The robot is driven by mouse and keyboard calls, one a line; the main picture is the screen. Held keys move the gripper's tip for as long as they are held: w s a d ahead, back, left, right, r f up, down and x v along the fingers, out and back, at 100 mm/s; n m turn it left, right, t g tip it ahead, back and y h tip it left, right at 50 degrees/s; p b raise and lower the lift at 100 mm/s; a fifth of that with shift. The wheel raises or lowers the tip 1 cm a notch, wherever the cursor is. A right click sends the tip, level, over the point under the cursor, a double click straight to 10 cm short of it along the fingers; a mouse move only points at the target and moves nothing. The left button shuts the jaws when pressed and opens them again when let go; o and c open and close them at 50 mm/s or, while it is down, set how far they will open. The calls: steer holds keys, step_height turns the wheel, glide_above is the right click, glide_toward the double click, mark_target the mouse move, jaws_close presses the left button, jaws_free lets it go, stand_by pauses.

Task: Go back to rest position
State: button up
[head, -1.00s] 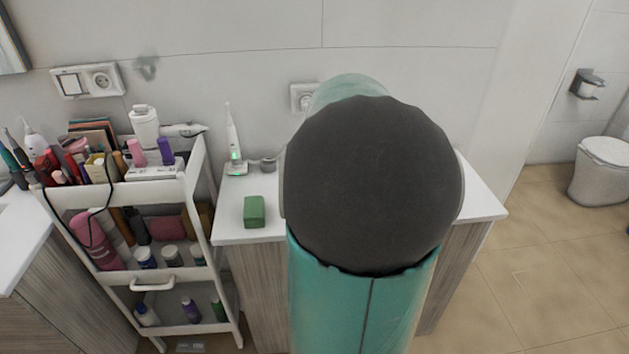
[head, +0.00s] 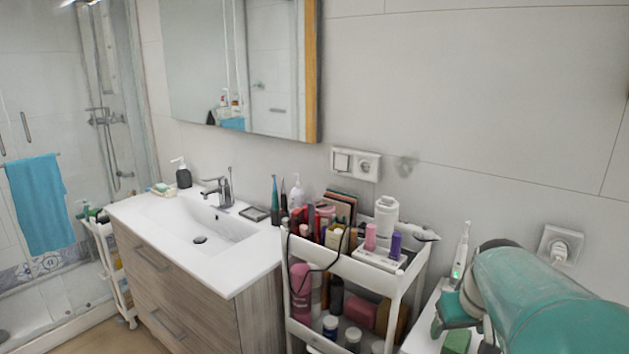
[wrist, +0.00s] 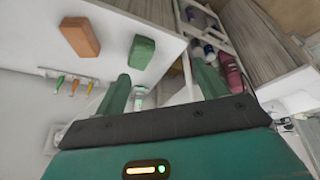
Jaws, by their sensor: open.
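My gripper (wrist: 161,72) is open in the wrist view, its two green fingers spread wide with nothing held between them. A green block (wrist: 143,53) lies on the white countertop beyond the fingertips, apart from them. An orange-brown block (wrist: 80,37) lies beside it. In the head view, the green block (head: 456,342) is partly cut off at the bottom edge. My teal arm fills the lower right corner there and hides much of that countertop.
A white cart (head: 360,270) packed with cosmetics stands left of my arm. An electric toothbrush (head: 462,250) stands upright near the wall. A washbasin (head: 250,255) is further left, under a mirror (head: 240,60). Several small coloured items (wrist: 72,86) show in the wrist view.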

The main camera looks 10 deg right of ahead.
steer(key=s+a+n, duration=0.1)
steer(key=s+a, duration=0.3)
steer(key=a, duration=0.7)
steer(key=s+a+r+n+t+y, duration=0.1)
steer(key=s+a, duration=0.3)
steer(key=a, duration=0.6)
steer(key=shift+s+a+y, duration=0.3)
steer(key=shift+a, duration=0.1)
steer(key=shift+r, duration=0.1)
steer(key=c, duration=0.8)
steer(key=shift+d, duration=0.25)
